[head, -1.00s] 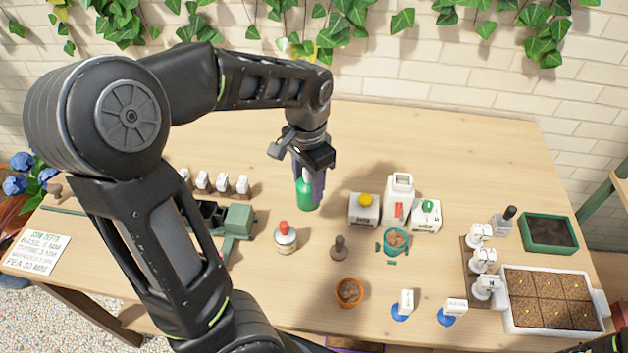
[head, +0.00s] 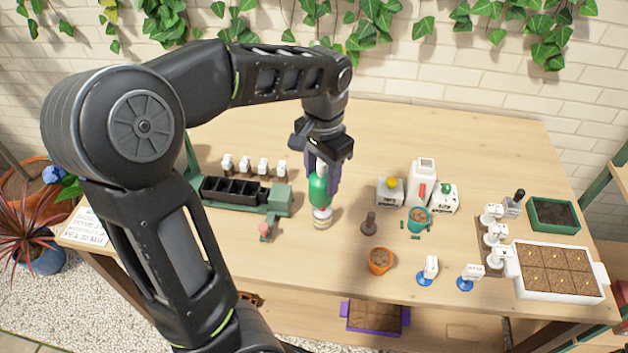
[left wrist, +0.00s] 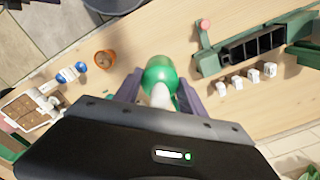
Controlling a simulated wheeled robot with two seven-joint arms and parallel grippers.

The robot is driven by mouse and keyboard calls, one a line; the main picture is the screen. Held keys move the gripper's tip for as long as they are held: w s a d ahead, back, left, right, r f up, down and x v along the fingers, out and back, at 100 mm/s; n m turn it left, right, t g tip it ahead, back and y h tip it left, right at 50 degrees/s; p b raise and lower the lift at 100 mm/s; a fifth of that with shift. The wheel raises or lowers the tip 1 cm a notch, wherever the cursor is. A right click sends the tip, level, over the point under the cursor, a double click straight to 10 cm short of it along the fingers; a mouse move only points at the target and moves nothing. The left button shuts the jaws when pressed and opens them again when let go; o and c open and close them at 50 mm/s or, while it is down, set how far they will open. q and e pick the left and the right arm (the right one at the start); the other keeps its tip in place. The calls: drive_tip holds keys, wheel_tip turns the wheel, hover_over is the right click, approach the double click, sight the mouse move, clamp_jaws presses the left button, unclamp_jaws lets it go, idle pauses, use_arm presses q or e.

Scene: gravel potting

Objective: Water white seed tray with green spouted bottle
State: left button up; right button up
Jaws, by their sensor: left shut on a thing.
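The green spouted bottle (head: 318,189) is held in my left gripper (head: 322,176), whose dark purple fingers close on its sides. It also shows in the left wrist view (left wrist: 159,78) between the two fingers, with its pale spout toward the camera. In the head view the bottle overlaps a white jar (head: 322,218); I cannot tell whether it is above it or behind it. The white seed tray (head: 508,284) with brown soil cells stands at the table's right front, well away from the bottle. It shows at the left in the wrist view (left wrist: 18,108). My right gripper is not in view.
A terracotta pot (head: 380,261), a teal pot (head: 418,220) and white containers (head: 422,178) stand between bottle and tray. White-headed markers (head: 494,235) line the tray's left side. A dark green tray (head: 553,215) lies behind it. The back of the table is clear.

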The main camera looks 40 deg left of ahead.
use_arm(q)
drive_tip(key=w+d+f+n+b, duration=0.1)
drive_tip(key=w+d+f+b, duration=0.2)
drive_tip(key=w+d+f, duration=0.6)
drive_tip(key=w+d, duration=0.1)
drive_tip(key=d, duration=0.3)
drive_tip(key=shift+w+f+n, duration=0.2)
drive_tip(key=shift+w+n, duration=0.05)
drive_tip(key=shift+n, duration=0.15)
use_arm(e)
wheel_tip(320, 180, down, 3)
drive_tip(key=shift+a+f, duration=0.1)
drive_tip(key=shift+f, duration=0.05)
use_arm(q)
drive_tip(key=shift+d, duration=0.1)
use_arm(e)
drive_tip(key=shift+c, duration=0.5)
